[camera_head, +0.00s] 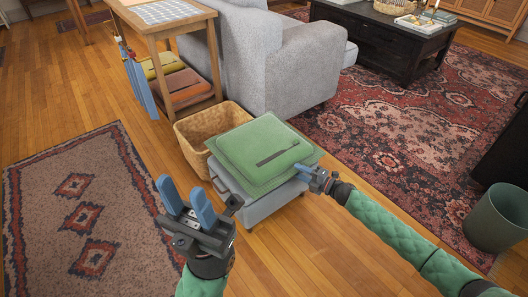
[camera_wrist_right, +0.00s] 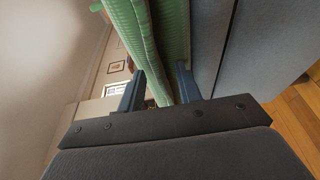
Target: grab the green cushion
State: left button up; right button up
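The green cushion (camera_head: 262,148) lies flat on a grey-blue ottoman (camera_head: 262,206), with a dark strip across its top and a wider green layer showing around its edge. My right gripper (camera_head: 305,172) is at the cushion's right corner. In the right wrist view, the green cushion edge (camera_wrist_right: 146,40) reaches between the two spread fingers (camera_wrist_right: 158,78). Some gap shows beside the edge, so the fingers look open around it; contact is not clear. My left gripper (camera_head: 187,192) is open and empty, in front of the ottoman to the left.
A wicker basket (camera_head: 194,134) stands directly behind the ottoman at the left. A grey armchair (camera_head: 296,68) is behind. A green bin (camera_head: 497,218) stands at the right. Wood floor is clear in front.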

jog(key=shift+c, duration=0.2)
grip_shut()
jog(key=shift+r, duration=0.15)
